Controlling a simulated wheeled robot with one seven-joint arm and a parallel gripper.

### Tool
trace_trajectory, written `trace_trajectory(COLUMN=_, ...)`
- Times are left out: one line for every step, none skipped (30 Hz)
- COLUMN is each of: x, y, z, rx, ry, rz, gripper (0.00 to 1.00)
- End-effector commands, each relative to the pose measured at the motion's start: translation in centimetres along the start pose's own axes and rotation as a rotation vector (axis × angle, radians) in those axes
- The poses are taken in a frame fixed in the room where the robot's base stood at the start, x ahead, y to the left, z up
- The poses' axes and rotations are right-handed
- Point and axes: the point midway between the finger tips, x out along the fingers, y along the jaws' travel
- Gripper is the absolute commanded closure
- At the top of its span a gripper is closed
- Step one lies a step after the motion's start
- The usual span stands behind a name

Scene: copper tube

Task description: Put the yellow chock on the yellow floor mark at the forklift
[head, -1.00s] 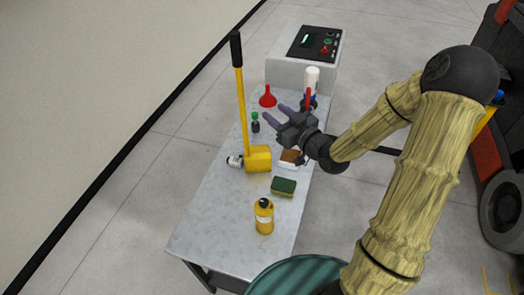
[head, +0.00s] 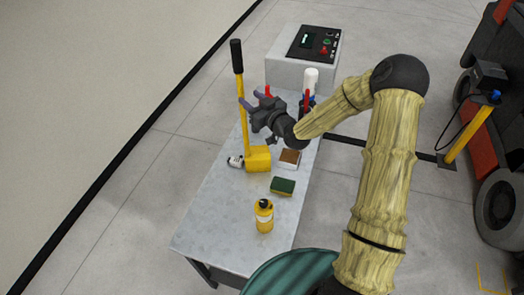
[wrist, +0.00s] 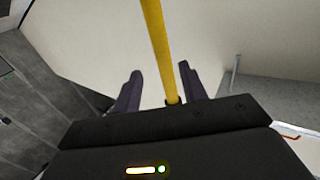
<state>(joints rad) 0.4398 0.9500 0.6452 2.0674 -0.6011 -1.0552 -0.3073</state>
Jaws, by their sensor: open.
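The yellow chock (head: 258,159) sits on the metal table, with a long yellow handle (head: 239,88) rising from it to a black grip. My gripper (head: 252,99) is open beside the handle, high above the table. In the wrist view the yellow handle (wrist: 159,45) runs between the two open fingers of my gripper (wrist: 161,90); I cannot tell whether either finger touches it. Yellow floor mark lines (head: 492,289) show at the lower right edge, partly cut off, near the forklift (head: 500,120).
The table (head: 215,225) also holds a yellow bottle (head: 264,216), a sponge (head: 282,186), a brown-topped box (head: 290,158) and a white bottle (head: 311,78). A grey control box (head: 303,62) stands behind. A yellow post (head: 467,135) stands on the floor by the forklift.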

Motion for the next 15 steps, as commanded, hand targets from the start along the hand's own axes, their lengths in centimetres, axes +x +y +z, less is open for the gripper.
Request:
trace_trajectory(x=0.0, y=0.0, z=0.0, rx=0.0, ry=0.0, rz=0.0, gripper=0.58)
trace_trajectory(x=0.0, y=0.0, z=0.0, rx=0.0, ry=0.0, rz=0.0, gripper=0.58)
trace_trajectory(x=0.0, y=0.0, z=0.0, rx=0.0, ry=0.0, rz=0.0, gripper=0.58)
trace_trajectory(x=0.1, y=-0.1, z=-0.1, rx=0.0, ry=0.0, rz=0.0, gripper=0.58)
trace_trajectory(x=0.2, y=-0.1, z=-0.1, rx=0.001, ry=0.0, rz=-0.001, gripper=0.58)
trace_trajectory(x=0.5, y=-0.2, z=-0.2, rx=0.001, ry=0.0, rz=-0.001, gripper=0.58)
trace_trajectory(x=0.7, y=-0.3, z=-0.2, rx=0.001, ry=0.0, rz=-0.002, gripper=0.58)
trace_trajectory(x=1.0, y=-0.4, z=-0.3, rx=0.001, ry=0.0, rz=-0.002, gripper=0.58)
trace_trajectory(x=1.5, y=-0.5, z=-0.3, rx=0.002, ry=0.0, rz=-0.001, gripper=0.58)
trace_trajectory(x=1.9, y=-0.6, z=-0.4, rx=0.002, ry=0.0, rz=-0.001, gripper=0.58)
trace_trajectory(x=2.3, y=-0.7, z=-0.4, rx=0.003, ry=0.001, rz=-0.001, gripper=0.58)
trace_trajectory(x=2.8, y=-0.9, z=-0.4, rx=0.003, ry=0.001, rz=-0.001, gripper=0.58)
trace_trajectory(x=3.2, y=-0.9, z=-0.4, rx=0.003, ry=0.001, rz=-0.001, gripper=0.58)
trace_trajectory(x=3.6, y=-0.9, z=-0.3, rx=0.002, ry=0.001, rz=0.0, gripper=0.58)
trace_trajectory(x=4.2, y=-0.8, z=-0.3, rx=0.001, ry=0.001, rz=0.0, gripper=0.58)
